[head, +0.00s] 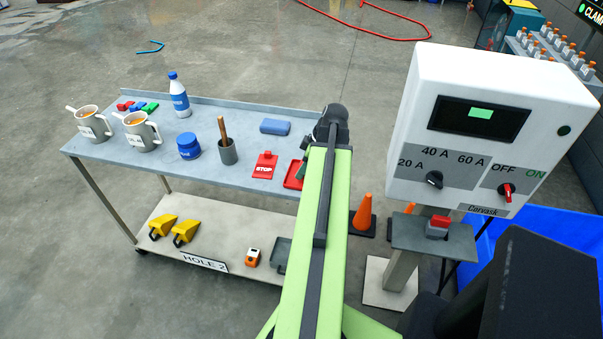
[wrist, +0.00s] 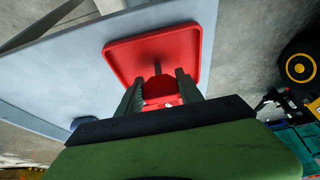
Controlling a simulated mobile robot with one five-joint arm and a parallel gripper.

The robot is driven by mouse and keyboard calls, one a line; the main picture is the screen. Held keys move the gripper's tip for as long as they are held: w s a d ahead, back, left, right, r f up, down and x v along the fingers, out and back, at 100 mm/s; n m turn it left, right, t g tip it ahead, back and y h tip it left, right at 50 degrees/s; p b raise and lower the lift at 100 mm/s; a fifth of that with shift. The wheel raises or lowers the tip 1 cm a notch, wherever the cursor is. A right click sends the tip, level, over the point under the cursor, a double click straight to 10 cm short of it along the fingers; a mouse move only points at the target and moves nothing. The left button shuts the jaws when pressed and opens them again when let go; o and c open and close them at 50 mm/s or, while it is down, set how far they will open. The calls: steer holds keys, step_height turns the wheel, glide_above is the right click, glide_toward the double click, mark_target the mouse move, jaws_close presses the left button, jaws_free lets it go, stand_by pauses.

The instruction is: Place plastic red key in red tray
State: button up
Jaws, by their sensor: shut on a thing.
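The red tray (head: 291,177) lies at the right end of the grey table, partly hidden by my arm. In the wrist view the red tray (wrist: 193,35) is right ahead of my gripper (wrist: 158,78). My gripper is shut on a red piece with a dark shaft, which looks like the red key (wrist: 158,88). The key overlaps the tray in the wrist view; I cannot tell whether it touches it. In the head view my arm hides the key.
A red STOP tag (head: 265,166) lies left of the tray, with a blue block (head: 275,126) behind. A grey cup (head: 228,153), blue jar (head: 188,146), bottle (head: 179,95) and mugs (head: 143,132) stand further left. A white control box (head: 480,100) stands right of my arm.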

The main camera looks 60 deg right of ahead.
steer(key=shift+f, duration=0.1)
steer(key=o, duration=1.4)
steer(key=p+v, duration=1.1)
steer(key=v, duration=0.1)
steer(key=shift+r, duration=0.3)
